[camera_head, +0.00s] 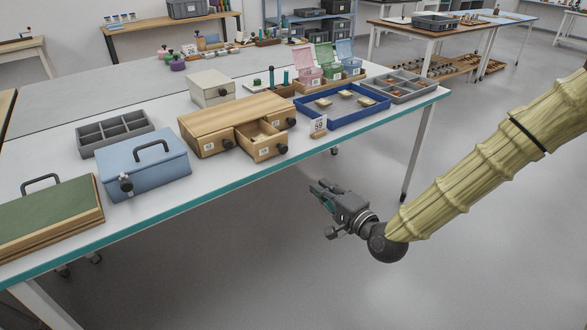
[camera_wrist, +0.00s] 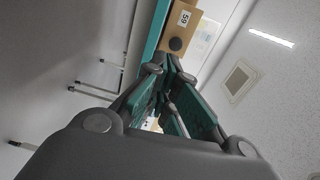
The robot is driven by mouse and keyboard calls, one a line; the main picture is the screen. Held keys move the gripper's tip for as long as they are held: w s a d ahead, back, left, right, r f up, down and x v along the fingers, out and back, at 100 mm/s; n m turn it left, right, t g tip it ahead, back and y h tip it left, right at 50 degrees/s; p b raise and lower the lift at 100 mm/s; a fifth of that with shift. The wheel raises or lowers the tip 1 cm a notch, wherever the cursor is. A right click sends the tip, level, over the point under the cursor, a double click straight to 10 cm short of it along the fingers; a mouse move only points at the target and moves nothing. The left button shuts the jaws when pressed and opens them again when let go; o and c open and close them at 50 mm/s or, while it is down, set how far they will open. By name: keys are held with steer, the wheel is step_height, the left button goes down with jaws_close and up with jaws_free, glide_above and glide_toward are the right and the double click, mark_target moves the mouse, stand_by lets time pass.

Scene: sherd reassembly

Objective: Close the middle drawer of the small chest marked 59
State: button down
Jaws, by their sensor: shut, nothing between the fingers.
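The small wooden chest (camera_head: 230,112) stands near the front edge of the white table. Its middle drawer (camera_head: 262,140) is pulled out toward the table's front edge, with a dark round knob on its front. The drawers on either side look shut. In the wrist view a wooden front with a label reading 59 (camera_wrist: 183,18) and a dark knob shows beyond my fingers. My gripper (camera_head: 318,188) is shut and empty, in front of the table's edge, to the right of the open drawer and apart from it.
A number card reading 49 (camera_head: 318,124) stands right of the open drawer, before a blue tray (camera_head: 338,115). A blue box (camera_head: 146,165) and a grey divided tray (camera_head: 114,132) stand to the left. The floor before the table is clear.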

steer(key=w+r, duration=0.1)
steer(key=r, duration=0.1)
steer(key=b, duration=0.2)
glide_toward(287, 150)
steer(key=shift+t+y, duration=0.3)
steer(key=x, duration=0.7)
steer(key=shift+d+f, duration=0.1)
steer(key=shift+f, duration=0.3)
steer(key=shift+w, duration=0.1)
